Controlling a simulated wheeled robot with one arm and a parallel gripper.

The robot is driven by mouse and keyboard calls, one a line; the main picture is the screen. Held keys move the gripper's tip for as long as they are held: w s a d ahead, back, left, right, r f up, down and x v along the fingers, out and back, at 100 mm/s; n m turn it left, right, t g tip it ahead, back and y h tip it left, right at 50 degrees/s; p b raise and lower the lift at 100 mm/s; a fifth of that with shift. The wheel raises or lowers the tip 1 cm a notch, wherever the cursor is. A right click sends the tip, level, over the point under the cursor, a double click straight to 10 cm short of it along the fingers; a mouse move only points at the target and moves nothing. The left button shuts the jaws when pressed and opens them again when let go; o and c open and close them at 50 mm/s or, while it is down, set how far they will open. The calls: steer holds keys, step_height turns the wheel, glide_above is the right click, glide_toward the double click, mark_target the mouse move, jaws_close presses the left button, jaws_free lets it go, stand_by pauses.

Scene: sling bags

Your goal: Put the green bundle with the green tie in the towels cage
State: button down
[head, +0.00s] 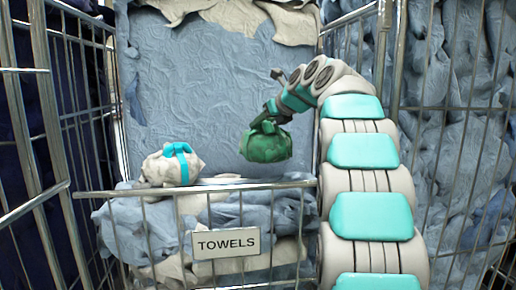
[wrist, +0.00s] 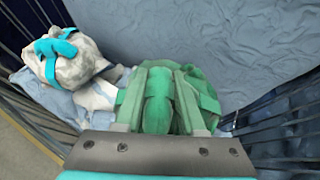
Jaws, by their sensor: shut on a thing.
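The green bundle (head: 266,145) with its green tie hangs from my gripper (head: 268,117) inside the towels cage, above the cloth heap. In the wrist view the green bundle (wrist: 205,95) sits between and below the two fingers of my gripper (wrist: 160,72), which are shut on its tied top. The towels cage (head: 190,192) carries a white TOWELS sign (head: 226,243) on its front. From the head view the bundle looks higher than the front rail; a gap to the cloth beneath seems to show.
A whitish bundle with a blue tie (head: 172,165) rests on the heap at left; it also shows in the wrist view (wrist: 68,62). Blue-grey cloth (head: 130,225) fills the lower cage. Wire sides flank it, with more filled cages left and right.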

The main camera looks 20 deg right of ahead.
mark_target(262, 141)
steer(key=shift+f+b, duration=0.6)
steer(key=shift+f, duration=2.1)
steer(key=c, duration=0.5)
jaws_free()
steer(key=shift+f, duration=0.15)
steer(key=shift+d, duration=0.1)
steer(key=v, duration=1.2)
steer(key=shift+p, duration=0.4)
